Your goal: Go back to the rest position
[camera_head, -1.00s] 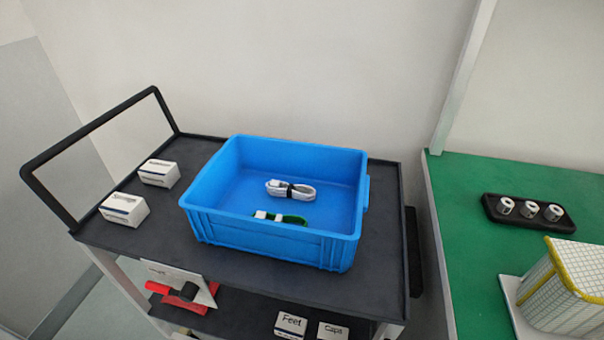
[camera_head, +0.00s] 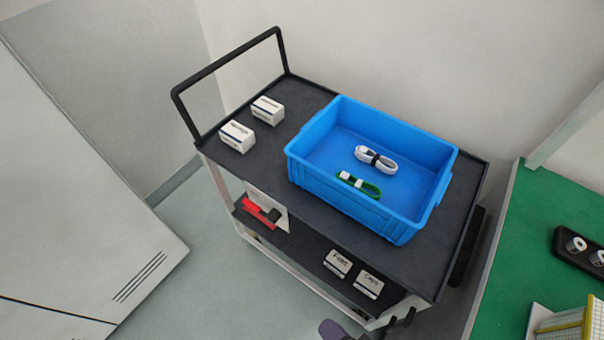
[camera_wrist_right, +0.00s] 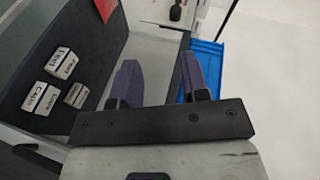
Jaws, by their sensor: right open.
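My right gripper (camera_head: 333,330) shows only in part at the bottom edge of the head view, in front of the cart's lower shelf. In the right wrist view its two purple fingers (camera_wrist_right: 163,82) stand apart with nothing held between them. My left gripper is out of view. A blue tote (camera_head: 350,200) stands on the black top of the cart (camera_head: 258,165). Inside it lie a white coiled cable (camera_head: 376,160) and a green cable (camera_head: 358,186). The tote also shows in the right wrist view (camera_wrist_right: 207,62), behind the right finger.
Two white boxes (camera_head: 267,110) (camera_head: 237,136) sit on the cart's top, near its handle (camera_head: 225,62). Small boxes (camera_head: 338,263) (camera_head: 368,284) and a red item (camera_head: 257,211) lie on the lower shelf. A green table (camera_head: 510,265) stands at right. Open floor (camera_head: 195,265) lies left of the cart.

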